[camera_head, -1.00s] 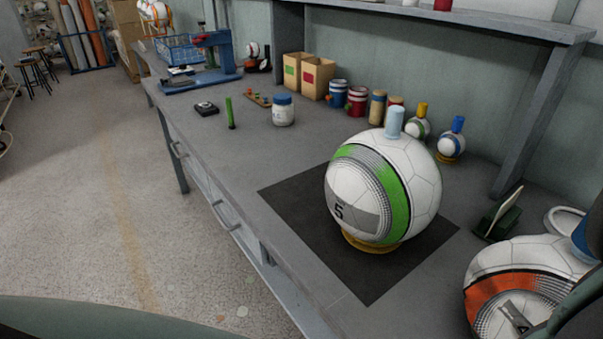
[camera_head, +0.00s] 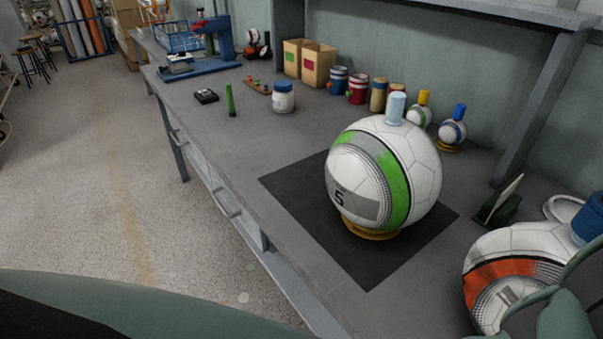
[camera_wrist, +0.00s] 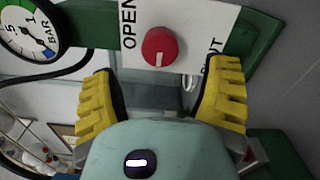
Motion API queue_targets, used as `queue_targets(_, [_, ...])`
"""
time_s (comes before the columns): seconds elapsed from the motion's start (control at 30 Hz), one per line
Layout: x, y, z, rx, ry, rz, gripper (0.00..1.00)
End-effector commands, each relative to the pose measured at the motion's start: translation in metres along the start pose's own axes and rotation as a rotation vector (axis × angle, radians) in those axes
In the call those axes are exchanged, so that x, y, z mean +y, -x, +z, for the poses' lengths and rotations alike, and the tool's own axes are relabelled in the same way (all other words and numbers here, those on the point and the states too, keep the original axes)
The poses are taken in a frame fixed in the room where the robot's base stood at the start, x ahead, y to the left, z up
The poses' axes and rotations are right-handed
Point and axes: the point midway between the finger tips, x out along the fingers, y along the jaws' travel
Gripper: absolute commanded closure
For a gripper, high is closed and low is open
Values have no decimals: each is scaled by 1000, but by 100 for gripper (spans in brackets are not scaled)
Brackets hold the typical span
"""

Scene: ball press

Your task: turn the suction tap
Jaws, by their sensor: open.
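The suction tap (camera_wrist: 160,46) is a round red knob with a short white mark, in the upper middle of the wrist view. It sits on a white plate (camera_wrist: 195,22) with the word OPEN to its left and a partly hidden word to its right. My gripper (camera_wrist: 162,72) is open, with its yellow ribbed fingers spread to the left and right below the knob. Neither finger visibly touches it. I cannot make out the tap in the head view.
A BAR gauge (camera_wrist: 30,28) with a dark hose is left of the tap. On the bench, a large green-striped ball (camera_head: 385,175) stands on a dark mat (camera_head: 295,190). An orange-banded ball (camera_head: 500,270) is at the right. The bench's front left is clear.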

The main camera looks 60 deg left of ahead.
Motion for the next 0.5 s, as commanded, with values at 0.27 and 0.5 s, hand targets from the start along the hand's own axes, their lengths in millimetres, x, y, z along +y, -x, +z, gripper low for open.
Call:
queue_targets(0.27, [-2,36,2,-11,-2,-6,24])
queue_targets(0.5, [-1,55,2,-8,-1,-3,24])
